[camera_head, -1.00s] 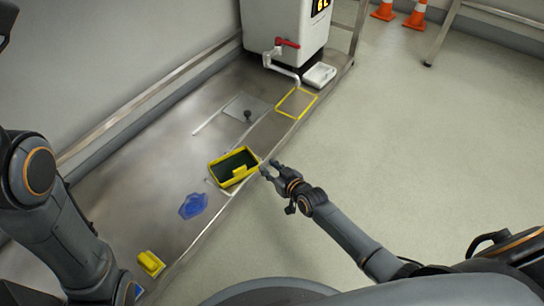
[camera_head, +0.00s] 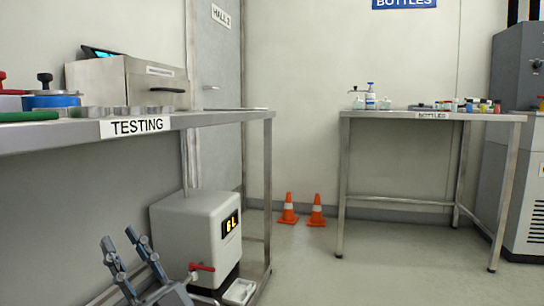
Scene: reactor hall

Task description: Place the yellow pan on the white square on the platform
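The yellow pan is not in view now. The platform shows only in part, low in the view, and no white square can be made out on it. My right gripper (camera_head: 118,239) is raised at the lower left, in front of the white tank. Its two fingers stand apart with nothing between them. My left gripper is out of view.
The white tank (camera_head: 183,229) has a red-handled tap (camera_head: 201,267) and a small white tray (camera_head: 240,291) at its foot. The TESTING table (camera_head: 136,127) juts in above left. Two orange cones (camera_head: 288,209) and the BOTTLES table (camera_head: 431,116) stand beyond clear floor.

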